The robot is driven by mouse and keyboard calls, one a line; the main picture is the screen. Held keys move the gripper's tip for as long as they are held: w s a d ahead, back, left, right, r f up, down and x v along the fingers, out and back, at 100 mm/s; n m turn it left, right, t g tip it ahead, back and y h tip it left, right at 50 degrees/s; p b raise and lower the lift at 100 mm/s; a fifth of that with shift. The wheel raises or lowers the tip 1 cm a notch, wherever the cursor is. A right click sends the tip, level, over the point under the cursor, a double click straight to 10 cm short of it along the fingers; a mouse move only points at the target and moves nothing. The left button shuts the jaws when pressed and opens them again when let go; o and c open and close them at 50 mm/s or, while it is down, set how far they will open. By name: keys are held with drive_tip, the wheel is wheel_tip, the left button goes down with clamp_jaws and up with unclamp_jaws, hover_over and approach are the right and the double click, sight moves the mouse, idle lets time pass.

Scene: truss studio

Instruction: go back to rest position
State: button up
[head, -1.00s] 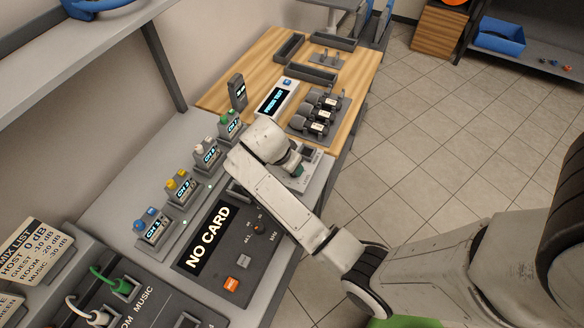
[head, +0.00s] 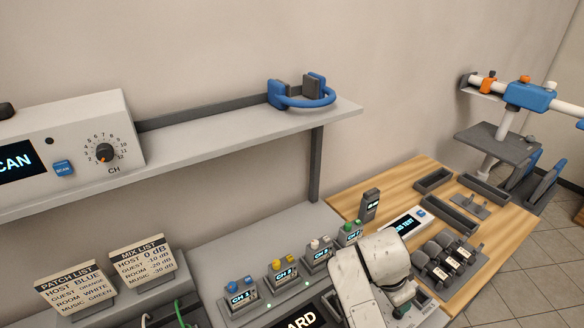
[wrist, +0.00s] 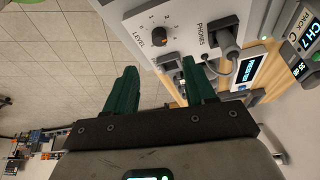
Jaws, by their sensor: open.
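In the wrist view my gripper (wrist: 159,68) has its two green fingers apart with nothing between them. Just beyond the fingertips is a pale box (wrist: 185,25) marked LEVEL and PHONES, with a knob (wrist: 158,36) and a dark plug (wrist: 228,42) at the PHONES socket. I cannot tell whether the right finger touches the box. In the head view my arm is at the lower right, over the desk, and mostly hides the gripper.
A row of channel packs (head: 282,275) stands left of my arm. Several dark devices (head: 447,257) and a lit screen unit (head: 404,222) are on the wooden table (head: 380,183). Blue headphones (head: 302,97) sit on the shelf (head: 240,115) above. Tiled floor is open at right.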

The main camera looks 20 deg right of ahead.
drive_tip(key=s+a+f+n, duration=0.1)
drive_tip(key=s+f+n, duration=0.1)
drive_tip(key=s+n, duration=0.1)
drive_tip(key=s+a+f+n+y+b, duration=0.1)
drive_tip(key=s+a+f+n, duration=0.1)
drive_tip(key=s, duration=0.1)
drive_tip(key=s+a+f+n+y+b, duration=0.1)
drive_tip(key=s+a+f+n, duration=0.1)
drive_tip(key=s+f+n, duration=0.1)
drive_tip(key=shift+n+t, duration=0.3)
drive_tip(key=s+a+f+n+y+b, duration=0.1)
drive_tip(key=s+a+f+n+y, duration=0.1)
drive_tip(key=s+a+n, duration=0.3)
drive_tip(key=s+n, duration=0.4)
drive_tip(key=shift+a+f+t, duration=0.15)
drive_tip(key=shift+a+t, duration=0.05)
drive_tip(key=shift+t, duration=0.1)
